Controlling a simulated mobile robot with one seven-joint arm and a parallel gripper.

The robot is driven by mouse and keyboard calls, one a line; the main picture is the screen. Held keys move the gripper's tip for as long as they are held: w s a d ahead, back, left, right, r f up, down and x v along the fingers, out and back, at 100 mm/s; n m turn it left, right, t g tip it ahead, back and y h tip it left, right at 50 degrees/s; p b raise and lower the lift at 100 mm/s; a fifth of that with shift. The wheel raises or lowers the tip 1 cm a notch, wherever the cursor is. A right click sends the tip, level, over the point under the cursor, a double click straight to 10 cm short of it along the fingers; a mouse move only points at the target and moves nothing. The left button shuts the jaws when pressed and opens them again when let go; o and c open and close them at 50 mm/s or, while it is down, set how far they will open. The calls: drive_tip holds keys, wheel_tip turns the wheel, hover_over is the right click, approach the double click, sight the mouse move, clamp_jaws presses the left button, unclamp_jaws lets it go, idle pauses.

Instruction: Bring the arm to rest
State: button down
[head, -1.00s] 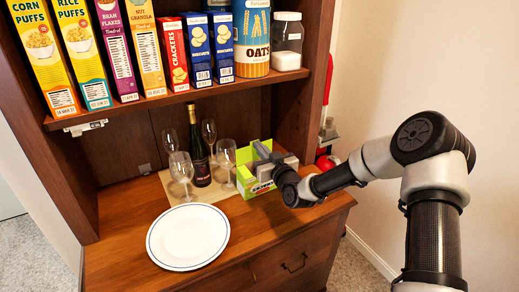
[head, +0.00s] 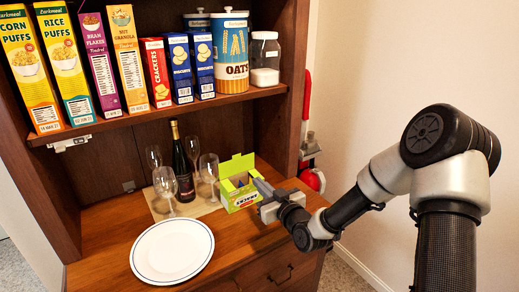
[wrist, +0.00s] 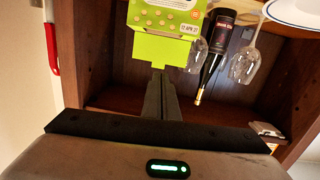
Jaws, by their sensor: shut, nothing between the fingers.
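My gripper (head: 260,186) is at the end of my arm, just right of the open green box (head: 237,197) on the hutch counter. Its fingers are together with nothing between them. In the wrist view the shut fingers (wrist: 161,78) point toward the green box (wrist: 160,48), with its flap near their tips. I cannot tell whether they touch it.
A wine bottle (head: 183,165) and several glasses stand on a mat left of the box. A white plate (head: 172,250) lies at the counter's front. Cereal boxes and an oats canister (head: 230,55) fill the shelf above. A red extinguisher (head: 313,179) is behind, right of the hutch.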

drive_tip(key=s+d+r+m+g+h, duration=0.2)
drive_tip(key=s+d+r+g+h, duration=0.5)
drive_tip(key=s+d+r, duration=0.5)
drive_tip(key=s+d+r+m+g+h, duration=0.1)
drive_tip(key=s+d+r+m, duration=0.1)
drive_tip(key=s, duration=0.9)
drive_tip(key=s+d+r+m+g+h, duration=0.1)
drive_tip(key=s+d+m, duration=0.1)
drive_tip(key=s, duration=1)
wheel_tip(320, 180, up, 16)
drive_tip(key=p, duration=1.5)
drive_tip(key=shift+s, duration=0.45)
drive_tip(key=shift+a+f, duration=0.1)
drive_tip(key=shift+f, duration=0.05)
